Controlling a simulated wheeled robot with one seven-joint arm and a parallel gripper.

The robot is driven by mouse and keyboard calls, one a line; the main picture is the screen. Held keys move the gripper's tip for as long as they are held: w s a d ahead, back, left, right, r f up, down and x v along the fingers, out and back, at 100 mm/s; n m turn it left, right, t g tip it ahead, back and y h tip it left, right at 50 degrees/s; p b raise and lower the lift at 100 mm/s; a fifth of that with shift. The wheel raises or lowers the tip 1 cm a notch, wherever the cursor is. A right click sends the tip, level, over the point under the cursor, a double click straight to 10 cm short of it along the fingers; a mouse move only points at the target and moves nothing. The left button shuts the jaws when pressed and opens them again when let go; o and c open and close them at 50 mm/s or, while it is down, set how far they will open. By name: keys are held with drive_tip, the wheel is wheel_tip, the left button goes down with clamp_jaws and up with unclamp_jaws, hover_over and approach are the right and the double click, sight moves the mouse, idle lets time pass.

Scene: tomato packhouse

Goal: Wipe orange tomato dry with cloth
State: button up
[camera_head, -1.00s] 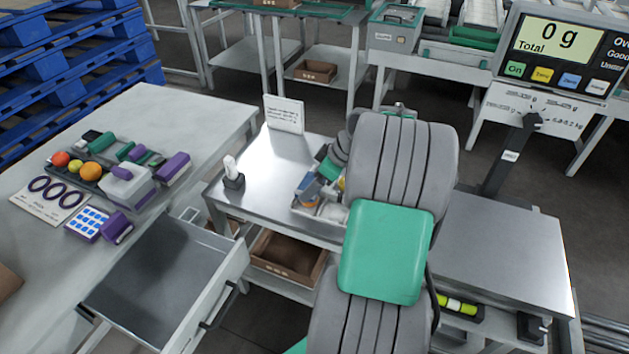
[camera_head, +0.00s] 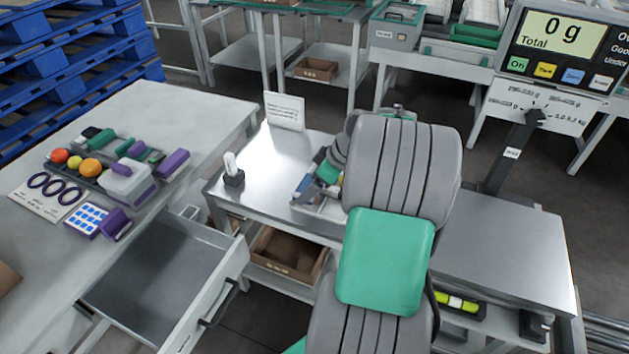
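An orange tomato (camera_head: 91,168) sits in a dark tray on the left table, to the right of a yellow tomato (camera_head: 75,162) and a red tomato (camera_head: 60,156). My gripper (camera_head: 306,187) is over a shallow light tray (camera_head: 322,208) on the steel bench, far to the right of these tomatoes. My arm hides much of my gripper and of that tray, so its finger opening and any hold do not show. I cannot make out a cloth.
An open drawer (camera_head: 165,270) juts out between the left table (camera_head: 190,115) and the steel bench (camera_head: 265,165). A small white upright item (camera_head: 232,170) and a sign (camera_head: 284,111) stand on the bench. A scale display (camera_head: 550,45) reads 0 g at right.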

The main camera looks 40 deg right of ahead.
drive_tip(key=shift+s+a, duration=0.3)
drive_tip(key=shift+a, duration=0.15)
drive_tip(key=shift+w+d, duration=0.1)
drive_tip(key=shift+d, duration=0.05)
drive_tip(key=shift+w+d, duration=0.3)
drive_tip(key=shift+d, duration=0.2)
drive_tip(key=shift+w+d, duration=0.3)
drive_tip(key=shift+d, duration=0.2)
drive_tip(key=shift+a, duration=0.1)
drive_tip(key=shift+s+a, duration=0.7)
drive_tip(key=shift+a, duration=0.35)
drive_tip(key=shift+d, duration=0.1)
